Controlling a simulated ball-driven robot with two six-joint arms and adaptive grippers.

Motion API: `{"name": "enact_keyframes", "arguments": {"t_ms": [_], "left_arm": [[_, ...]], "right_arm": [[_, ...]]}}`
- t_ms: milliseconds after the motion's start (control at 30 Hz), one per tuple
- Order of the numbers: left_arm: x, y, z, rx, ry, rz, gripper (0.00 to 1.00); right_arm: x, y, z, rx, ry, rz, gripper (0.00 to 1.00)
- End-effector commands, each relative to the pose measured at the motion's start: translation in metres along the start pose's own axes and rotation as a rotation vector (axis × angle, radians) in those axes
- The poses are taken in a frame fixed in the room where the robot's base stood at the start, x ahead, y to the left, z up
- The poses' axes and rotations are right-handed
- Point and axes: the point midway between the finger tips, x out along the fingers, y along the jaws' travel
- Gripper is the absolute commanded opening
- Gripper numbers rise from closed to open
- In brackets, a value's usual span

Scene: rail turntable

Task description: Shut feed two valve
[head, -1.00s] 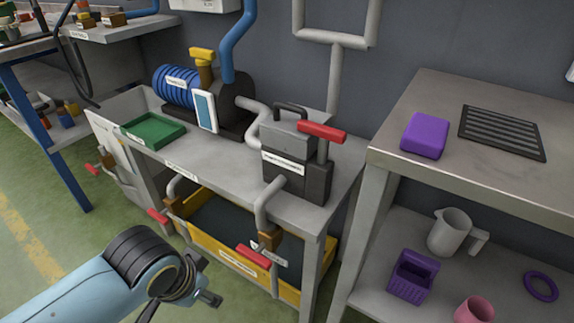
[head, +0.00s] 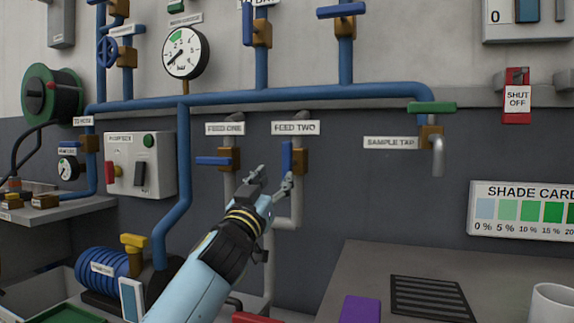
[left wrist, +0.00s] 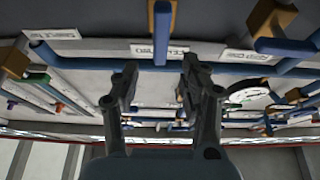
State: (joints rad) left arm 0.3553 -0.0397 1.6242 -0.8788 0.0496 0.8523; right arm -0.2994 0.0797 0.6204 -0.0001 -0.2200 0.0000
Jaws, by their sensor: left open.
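The feed two valve has a brass body (head: 300,162) on a grey pipe under the FEED TWO label (head: 296,128). Its blue handle (head: 287,157) stands upright, in line with the pipe. My left gripper (head: 272,177) is open and empty, just below and left of this handle in the head view. In the left wrist view, which is upside down, the blue handle (left wrist: 161,32) shows beyond the open left gripper (left wrist: 161,68), lined up with the gap between the fingers. I see no contact. My right gripper is not in view.
The feed one valve's blue handle (head: 212,161) lies level, across its pipe, to the left. The sample tap (head: 431,137) is to the right. A pump (head: 103,268) and a bench (head: 365,262) stand below. The wall between feed two and the sample tap is clear.

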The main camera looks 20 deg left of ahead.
Motion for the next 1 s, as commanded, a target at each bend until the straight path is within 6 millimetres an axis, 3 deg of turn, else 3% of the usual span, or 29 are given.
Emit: {"name": "enact_keyframes", "arguments": {"t_ms": [300,500,867,1000], "left_arm": [[0.062,-0.001,0.002,0.0,-0.001,-0.002,0.44],[0.088,-0.001,0.002,0.001,-0.002,-0.003,0.44],[0.095,-0.001,0.0,0.001,-0.002,-0.003,0.44],[0.095,-0.001,0.0,0.001,-0.002,-0.003,0.29]], "right_arm": [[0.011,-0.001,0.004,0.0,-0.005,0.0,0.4],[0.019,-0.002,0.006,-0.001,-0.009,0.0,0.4],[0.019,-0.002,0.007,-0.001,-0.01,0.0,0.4],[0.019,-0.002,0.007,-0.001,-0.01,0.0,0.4]]}}
